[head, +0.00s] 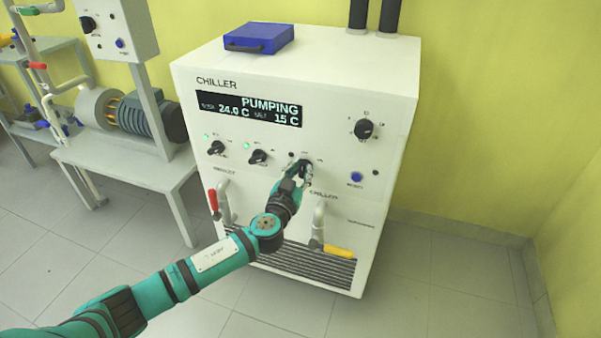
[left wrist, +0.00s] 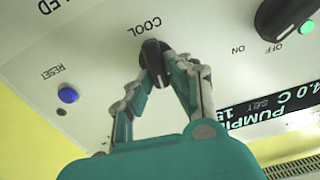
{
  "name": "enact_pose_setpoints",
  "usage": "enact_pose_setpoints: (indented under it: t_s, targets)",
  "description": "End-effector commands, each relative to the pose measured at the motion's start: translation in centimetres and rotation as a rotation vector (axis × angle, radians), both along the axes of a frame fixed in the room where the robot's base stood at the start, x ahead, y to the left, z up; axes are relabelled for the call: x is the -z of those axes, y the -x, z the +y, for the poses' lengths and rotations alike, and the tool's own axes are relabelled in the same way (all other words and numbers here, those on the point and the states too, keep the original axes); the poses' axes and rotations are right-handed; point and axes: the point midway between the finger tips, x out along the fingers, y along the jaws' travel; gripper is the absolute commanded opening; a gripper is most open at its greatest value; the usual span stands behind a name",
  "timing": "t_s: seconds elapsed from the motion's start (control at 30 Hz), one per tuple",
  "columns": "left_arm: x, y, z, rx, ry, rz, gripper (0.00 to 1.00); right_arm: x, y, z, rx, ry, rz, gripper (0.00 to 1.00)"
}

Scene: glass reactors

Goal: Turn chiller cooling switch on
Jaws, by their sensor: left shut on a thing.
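The white chiller (head: 190,88) stands against the yellow wall; its display (head: 250,108) reads PUMPING, 24.0 C and SET 15 C. The cooling switch is a black knob under the label COOL in the left wrist view (left wrist: 154,60). In the head view my gripper mostly covers it. My left gripper (head: 305,172) is at the front panel, shut on this knob, with one finger on each side in the left wrist view (left wrist: 160,80). A dark indicator (head: 291,154) sits at the upper left of the gripper. My right gripper is not in view.
Two other black knobs (head: 216,147) (head: 258,157) have lit green lights. A dial (head: 364,128) and a blue reset button (head: 356,176) are to the right. Red (head: 213,200) and yellow (head: 339,252) valve handles stick out below. A blue case (head: 259,38) lies on top.

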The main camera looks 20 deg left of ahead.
Motion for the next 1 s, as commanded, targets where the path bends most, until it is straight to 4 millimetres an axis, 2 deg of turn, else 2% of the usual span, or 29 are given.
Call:
enact_pose_setpoints:
  t_s: [0.1,0.27,0.7,1.0]
  targets:
    - [0.4,0.0,-0.1,-0.001,-0.071,-0.002,0.0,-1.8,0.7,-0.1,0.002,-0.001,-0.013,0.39]
    - [0.2,0.0,-0.3,-0.001,-0.208,-0.007,0.0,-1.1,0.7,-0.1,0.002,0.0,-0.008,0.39]
    - [0.3,0.0,-0.7,-0.001,-0.623,-0.02,0.0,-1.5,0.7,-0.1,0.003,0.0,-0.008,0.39]
    - [0.5,0.0,-0.9,-0.001,-0.842,-0.029,0.0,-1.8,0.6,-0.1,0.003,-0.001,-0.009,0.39]
